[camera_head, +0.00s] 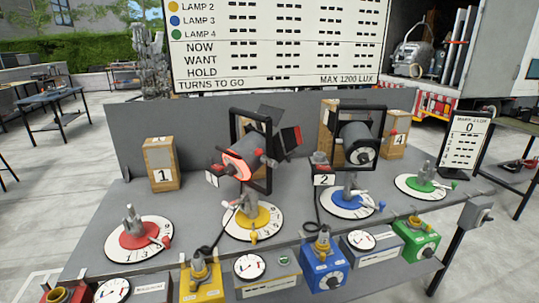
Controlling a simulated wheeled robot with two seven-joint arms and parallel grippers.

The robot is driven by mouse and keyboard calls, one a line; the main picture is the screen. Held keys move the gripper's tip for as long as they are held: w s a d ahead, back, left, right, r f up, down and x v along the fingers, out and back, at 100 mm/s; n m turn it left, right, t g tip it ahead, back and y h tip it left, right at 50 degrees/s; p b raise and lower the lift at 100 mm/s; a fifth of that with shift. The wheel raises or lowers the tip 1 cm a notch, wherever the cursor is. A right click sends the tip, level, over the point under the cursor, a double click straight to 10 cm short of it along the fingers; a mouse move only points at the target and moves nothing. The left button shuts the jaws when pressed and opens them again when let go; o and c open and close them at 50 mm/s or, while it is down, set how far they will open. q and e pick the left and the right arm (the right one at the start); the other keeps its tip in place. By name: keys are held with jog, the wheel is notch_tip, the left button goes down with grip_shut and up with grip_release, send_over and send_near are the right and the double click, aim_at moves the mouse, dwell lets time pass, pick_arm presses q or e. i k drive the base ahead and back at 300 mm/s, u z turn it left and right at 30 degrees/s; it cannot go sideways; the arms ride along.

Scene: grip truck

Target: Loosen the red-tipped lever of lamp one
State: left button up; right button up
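The red dial (133,236) lies at the front left of the grey table, with a short grey post (132,217) on it and no lamp head on top. A lever with a red tip (166,241) shows at the dial's right side. A wooden block marked 1 (161,171) stands behind it. Neither of my grippers is in view.
A dark lamp (360,145) stands on the blue dial (352,203). A green dial (422,186) lies to the right. Yellow (203,283), blue (323,265) and green (417,242) boxes line the front. A score board (275,45) stands behind.

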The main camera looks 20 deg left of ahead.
aim_at(271, 163)
jog(key=z, duration=2.1)
jog(key=k, duration=0.8)
jog(key=u, duration=2.15)
